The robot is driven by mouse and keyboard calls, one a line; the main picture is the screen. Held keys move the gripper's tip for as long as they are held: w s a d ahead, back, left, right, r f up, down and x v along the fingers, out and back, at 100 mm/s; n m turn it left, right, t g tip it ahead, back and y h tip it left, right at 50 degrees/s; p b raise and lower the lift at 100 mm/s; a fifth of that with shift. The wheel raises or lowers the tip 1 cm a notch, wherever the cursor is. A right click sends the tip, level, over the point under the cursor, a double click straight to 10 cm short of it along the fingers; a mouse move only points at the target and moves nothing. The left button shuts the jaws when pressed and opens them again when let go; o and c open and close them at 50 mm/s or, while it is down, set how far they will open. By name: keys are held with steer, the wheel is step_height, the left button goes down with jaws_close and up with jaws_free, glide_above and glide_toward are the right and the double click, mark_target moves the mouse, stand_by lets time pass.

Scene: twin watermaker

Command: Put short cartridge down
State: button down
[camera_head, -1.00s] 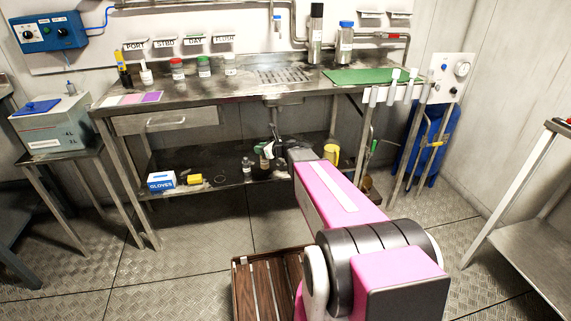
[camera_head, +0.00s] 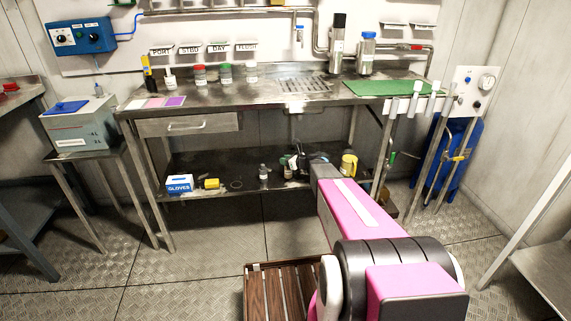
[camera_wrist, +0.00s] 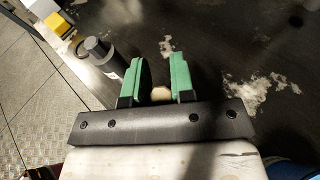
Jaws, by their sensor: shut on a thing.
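My gripper (camera_wrist: 161,66) shows two green fingers in the wrist view, shut on a small rounded beige thing (camera_wrist: 160,94). I take it to be the short cartridge; most of it is hidden, and I cannot tell whether it touches the shelf. In the head view my gripper (camera_head: 290,163) is under the steel bench at the lower shelf (camera_head: 225,184), partly hidden by my wrist.
The shelf also holds a blue-and-white gloves box (camera_head: 179,184), a yellow item (camera_head: 211,184), a dark ring (camera_head: 236,185) and a yellow mug (camera_head: 349,164). The bench top (camera_head: 215,106) with drawer is above. Shelf surface beyond the fingers looks bare, with pale worn patches.

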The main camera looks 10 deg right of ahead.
steer(key=shift+f, duration=0.7)
steer(key=c, duration=1)
jaws_free()
steer(key=shift+f, duration=0.1)
